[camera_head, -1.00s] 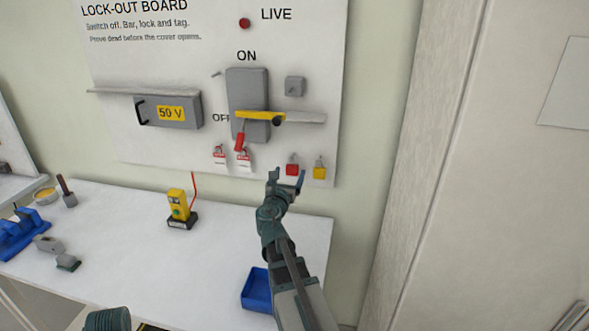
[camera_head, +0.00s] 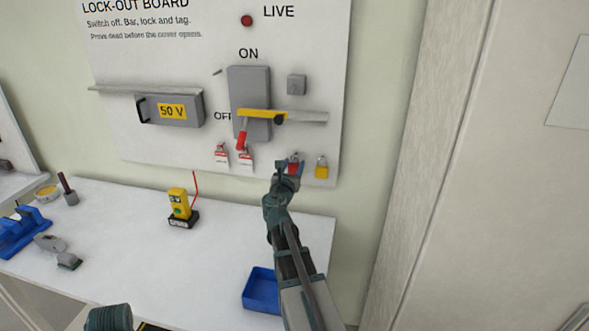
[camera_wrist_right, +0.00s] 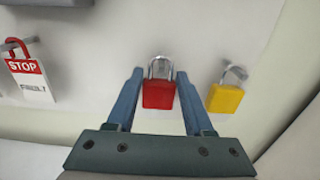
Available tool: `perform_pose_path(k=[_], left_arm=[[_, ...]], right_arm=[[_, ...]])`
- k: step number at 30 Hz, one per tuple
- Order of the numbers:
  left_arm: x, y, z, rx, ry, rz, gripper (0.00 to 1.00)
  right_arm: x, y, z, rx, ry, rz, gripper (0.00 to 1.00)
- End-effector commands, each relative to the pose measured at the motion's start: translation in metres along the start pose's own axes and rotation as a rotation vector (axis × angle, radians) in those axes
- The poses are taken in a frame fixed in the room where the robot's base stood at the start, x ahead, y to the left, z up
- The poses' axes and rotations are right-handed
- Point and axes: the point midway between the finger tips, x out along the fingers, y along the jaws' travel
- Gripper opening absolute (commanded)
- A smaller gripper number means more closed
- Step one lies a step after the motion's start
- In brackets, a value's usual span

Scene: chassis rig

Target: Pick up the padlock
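A red padlock (camera_wrist_right: 159,94) with a silver shackle hangs on the lock-out board. In the right wrist view it sits between the two blue fingers of my right gripper (camera_wrist_right: 158,90), which are open with a small gap at each side. In the head view the red padlock (camera_head: 293,167) is partly hidden behind my right gripper (camera_head: 288,170). A yellow padlock (camera_wrist_right: 225,97) hangs to the right of it; it also shows in the head view (camera_head: 321,168). My left gripper's fingers are not in view.
Red-and-white tags (camera_head: 245,158) hang left of the red padlock, one also in the right wrist view (camera_wrist_right: 28,72). The switch handle (camera_head: 262,116) is above. A yellow meter (camera_head: 180,204) and a blue tray (camera_head: 261,288) are on the white bench (camera_head: 130,255).

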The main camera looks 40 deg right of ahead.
Motion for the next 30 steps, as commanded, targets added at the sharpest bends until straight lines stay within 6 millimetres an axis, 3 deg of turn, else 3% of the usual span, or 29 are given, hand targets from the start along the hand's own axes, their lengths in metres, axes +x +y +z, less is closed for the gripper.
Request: perform_pose_path(k=[1,8,17,23,30], left_arm=[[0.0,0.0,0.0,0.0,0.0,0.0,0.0],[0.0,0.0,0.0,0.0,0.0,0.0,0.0],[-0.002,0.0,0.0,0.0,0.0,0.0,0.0],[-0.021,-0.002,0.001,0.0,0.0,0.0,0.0],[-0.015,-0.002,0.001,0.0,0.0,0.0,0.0]], right_arm=[[0.0,0.0,0.0,0.0,0.0,0.0,0.39],[0.0,0.0,0.0,0.0,0.0,0.0,0.0],[0.0,0.0,0.002,0.0,0.0,0.0,0.0],[-0.002,0.006,0.021,0.0,0.0,0.001,0.0],[-0.049,-0.002,0.015,0.0,0.0,0.003,0.0]])
